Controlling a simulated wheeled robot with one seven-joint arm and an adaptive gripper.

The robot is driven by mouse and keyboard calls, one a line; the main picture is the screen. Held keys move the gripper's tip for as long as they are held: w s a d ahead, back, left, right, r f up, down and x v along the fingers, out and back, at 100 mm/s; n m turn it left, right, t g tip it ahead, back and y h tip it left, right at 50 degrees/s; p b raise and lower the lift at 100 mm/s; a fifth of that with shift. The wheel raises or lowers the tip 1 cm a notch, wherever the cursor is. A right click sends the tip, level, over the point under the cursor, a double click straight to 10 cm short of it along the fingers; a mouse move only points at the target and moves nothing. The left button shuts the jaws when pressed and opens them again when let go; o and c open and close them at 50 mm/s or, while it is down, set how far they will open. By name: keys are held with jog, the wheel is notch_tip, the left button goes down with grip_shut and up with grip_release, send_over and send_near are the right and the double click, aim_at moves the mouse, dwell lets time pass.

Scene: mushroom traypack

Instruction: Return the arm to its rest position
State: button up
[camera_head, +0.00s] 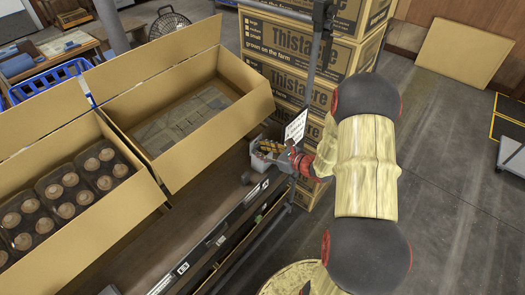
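My arm rises on the right side of the head view, in a pale yellow cover with black round joints. Its far end runs behind the upper link to a red ring and a grey end part, where my gripper (270,164) shows small above the dark bench edge. Its fingers are too small and partly hidden, so I cannot tell whether they are open or shut. No mushroom or tray is visible at the gripper.
Left, an open carton (140,200) holds dark trays of brown mushrooms (66,180). A small bin (258,140) and a white card (297,125) are near my gripper. Stacked Thistacre boxes (300,50) stand behind.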

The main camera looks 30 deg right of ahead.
jog(key=shift+g, duration=0.4)
jog(key=f, duration=0.1)
jog(key=s+f, duration=0.1)
jog(key=a+f, duration=0.1)
jog(key=shift+s+f, duration=0.3)
jog(key=shift+s, duration=0.1)
jog(key=shift+w+d+r+p, duration=0.1)
jog(key=shift+w+r+p, duration=0.05)
jog(key=shift+r+p, duration=0.6)
jog(key=shift+w+d+r+p, duration=0.15)
jog(key=shift+r+p, duration=0.35)
jog(key=shift+r, duration=0.35)
jog(key=shift+w+d+r+p, duration=0.1)
jog(key=shift+w+r+p, duration=0.05)
jog(key=shift+r+p, duration=0.6)
notch_tip(320, 180, up, 6)
jog(key=p, duration=0.3)
jog(key=shift+w+f, duration=0.15)
